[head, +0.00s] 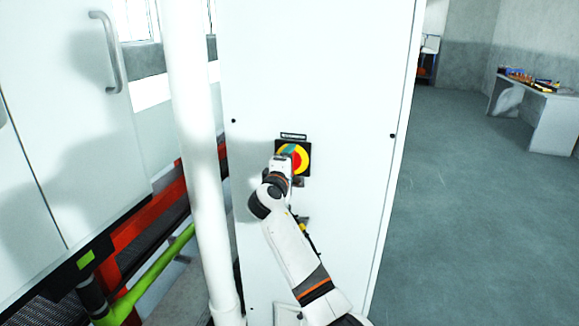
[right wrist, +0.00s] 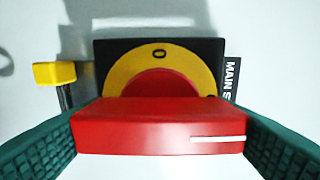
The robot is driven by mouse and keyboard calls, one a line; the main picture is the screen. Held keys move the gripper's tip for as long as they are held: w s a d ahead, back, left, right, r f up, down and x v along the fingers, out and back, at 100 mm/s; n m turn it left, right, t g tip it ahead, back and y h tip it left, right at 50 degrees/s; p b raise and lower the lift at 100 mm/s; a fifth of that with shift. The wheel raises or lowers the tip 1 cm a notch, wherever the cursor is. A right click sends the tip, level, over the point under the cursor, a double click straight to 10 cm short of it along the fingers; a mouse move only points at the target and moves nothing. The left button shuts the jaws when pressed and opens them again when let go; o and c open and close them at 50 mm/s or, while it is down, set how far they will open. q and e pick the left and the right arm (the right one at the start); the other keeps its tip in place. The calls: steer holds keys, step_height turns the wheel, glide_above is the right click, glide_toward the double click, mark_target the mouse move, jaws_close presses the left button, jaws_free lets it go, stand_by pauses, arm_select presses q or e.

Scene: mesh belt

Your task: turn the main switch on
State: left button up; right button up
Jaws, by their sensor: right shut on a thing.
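The main switch has a red handle (right wrist: 150,125) on a yellow disc (right wrist: 130,75) and a black plate (right wrist: 104,52). In the head view the switch (head: 303,164) sits on the front of a white cabinet, under a small label. My right gripper (head: 288,153) is at the switch and hides part of it. In the right wrist view its two green fingers (right wrist: 160,135) are on both ends of the handle, shut on it. The handle lies level across that view, with a white line at its right end. A "0" shows at the disc's top. Another mark is mostly hidden. My left gripper is not in view.
The white cabinet (head: 345,90) fills the middle. A white vertical pipe (head: 197,150) stands to its left, beside a red frame (head: 165,195) and green bar (head: 155,270). A yellow-topped part (right wrist: 55,75) projects near the switch. Open floor (head: 470,220) lies right.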

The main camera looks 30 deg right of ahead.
steer(key=shift+f, duration=0.15)
steer(key=o, duration=1)
steer(key=b+v, duration=0.2)
steer(key=v, duration=1)
steer(key=shift+s, duration=0.1)
